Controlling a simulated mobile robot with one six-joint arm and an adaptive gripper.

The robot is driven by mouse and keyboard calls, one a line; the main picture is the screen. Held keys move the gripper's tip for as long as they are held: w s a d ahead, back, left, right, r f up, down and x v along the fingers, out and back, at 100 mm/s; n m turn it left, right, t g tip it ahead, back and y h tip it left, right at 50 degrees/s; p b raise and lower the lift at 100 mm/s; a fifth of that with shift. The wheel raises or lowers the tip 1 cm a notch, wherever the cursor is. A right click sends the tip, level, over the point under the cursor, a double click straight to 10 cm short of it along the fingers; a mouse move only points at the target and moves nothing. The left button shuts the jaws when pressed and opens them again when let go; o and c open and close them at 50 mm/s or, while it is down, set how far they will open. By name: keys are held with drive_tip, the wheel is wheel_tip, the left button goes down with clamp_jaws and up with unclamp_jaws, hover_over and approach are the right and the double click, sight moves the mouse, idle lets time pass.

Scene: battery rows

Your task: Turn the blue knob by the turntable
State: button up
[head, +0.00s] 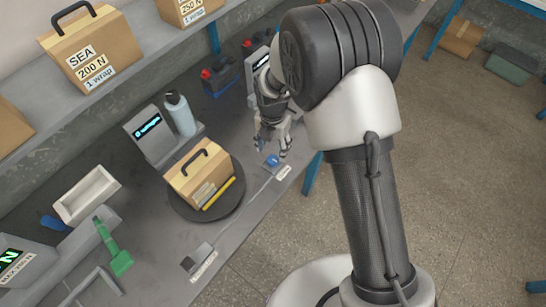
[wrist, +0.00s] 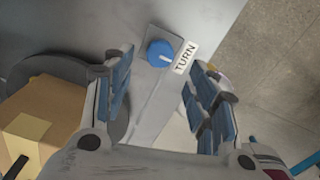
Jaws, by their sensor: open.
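The blue knob (head: 272,160) sits on a small grey plate near the front edge of the grey bench, right of the turntable. It also shows in the wrist view (wrist: 160,53), beside a white label reading TURN (wrist: 186,58). The dark round turntable (head: 228,208) carries a cardboard box with a black handle (head: 200,174) and a yellow stick. My gripper (head: 271,148) is open and empty, close to the knob. In the wrist view its two blue-padded fingers (wrist: 160,88) stand either side of the knob's line, with the knob beyond the tips. Contact is not visible.
A display unit (head: 150,135) with a grey bottle (head: 180,114) stands behind the turntable. Dark batteries with red caps (head: 220,77) stand farther back. A white tray (head: 86,194) and a green tool (head: 113,247) lie at the left. Open floor lies beyond the front edge.

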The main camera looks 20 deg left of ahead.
sight(273, 159)
wheel_tip(273, 159, down, 6)
drive_tip(key=shift+f+b, duration=0.2)
drive_tip(key=shift+b, duration=0.35)
drive_tip(key=shift+c, duration=0.2)
drive_tip(key=c, duration=1)
